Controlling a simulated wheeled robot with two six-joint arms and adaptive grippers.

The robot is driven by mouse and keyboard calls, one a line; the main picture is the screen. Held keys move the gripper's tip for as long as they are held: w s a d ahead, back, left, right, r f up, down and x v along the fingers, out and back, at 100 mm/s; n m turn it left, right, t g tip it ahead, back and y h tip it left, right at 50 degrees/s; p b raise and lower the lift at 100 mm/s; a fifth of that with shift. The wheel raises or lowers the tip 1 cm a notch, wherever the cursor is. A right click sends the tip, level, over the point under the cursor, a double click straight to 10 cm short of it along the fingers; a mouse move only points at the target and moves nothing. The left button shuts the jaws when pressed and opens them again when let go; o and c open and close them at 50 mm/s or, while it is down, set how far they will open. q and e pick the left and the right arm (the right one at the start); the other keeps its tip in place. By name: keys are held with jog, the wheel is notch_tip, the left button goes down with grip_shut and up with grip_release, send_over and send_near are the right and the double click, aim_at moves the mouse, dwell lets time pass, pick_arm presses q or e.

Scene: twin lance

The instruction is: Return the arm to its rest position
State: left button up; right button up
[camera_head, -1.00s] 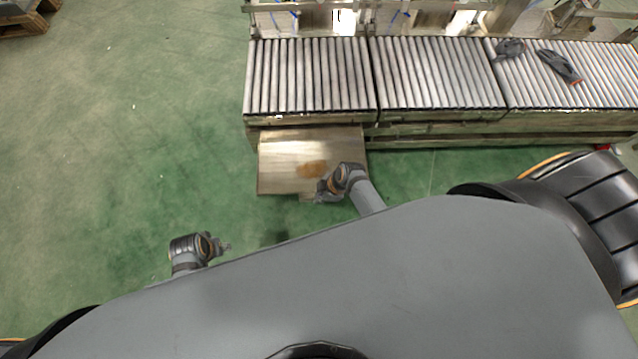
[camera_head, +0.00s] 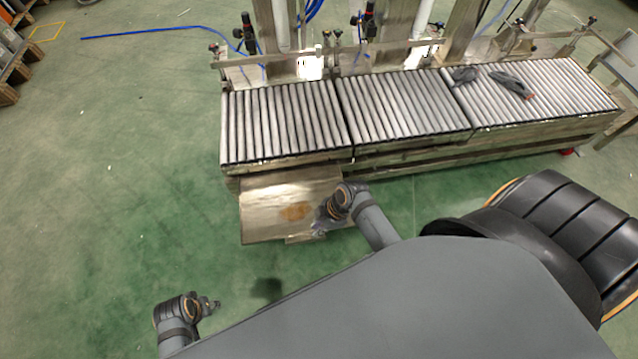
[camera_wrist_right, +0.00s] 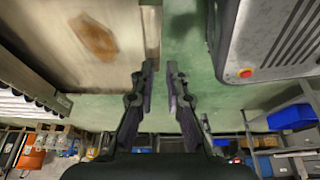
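My right gripper (camera_head: 322,226) is at the right edge of a low platform with a brown patch, in the head view. In the right wrist view its two dark fingers (camera_wrist_right: 160,72) stand apart with green floor between them. Nothing is held there. My left gripper (camera_head: 212,304) is at the lower left of the head view, over bare green floor and away from the platform. It is too small to tell whether its fingers are open or shut.
The platform (camera_head: 258,226) sits against a long roller conveyor (camera_head: 285,120). Two dark grey objects (camera_head: 512,84) lie on the conveyor's right section. A blue hose (camera_head: 150,34) lies on the floor behind. Green floor at left (camera_head: 120,180) is clear.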

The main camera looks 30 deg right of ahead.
jog(key=shift+s+d+r, duration=0.1)
jog(key=shift+d+r, duration=0.15)
jog(key=shift+r, duration=0.45)
jog(key=s+d+f+m+h, duration=0.2)
jog(key=s+d+f+m, duration=0.1)
jog(key=d+m, duration=0.3)
jog(key=s+d+f+m+h, duration=0.2)
jog(key=s+d+f+m, duration=0.15)
jog(key=m, duration=0.35)
pick_arm(q)
jog(key=s+a+r+p, duration=0.1)
jog(key=s+p, duration=0.7)
jog(key=p, duration=0.4)
jog(key=s+a+r+p, duration=0.2)
jog(key=s+p, duration=0.7)
jog(key=p, duration=0.3)
jog(key=shift+s+a+r+y, duration=0.2)
jog(key=shift+a+y, duration=0.05)
jog(key=shift+y, duration=0.05)
pick_arm(e)
jog(key=s+d+r, duration=0.1)
jog(key=s+d, duration=0.1)
jog(key=s, duration=0.6)
jog(key=s+d+r+m+h, duration=0.1)
jog(key=s+r, duration=0.1)
jog(key=s, duration=0.7)
jog(key=shift+d, duration=0.4)
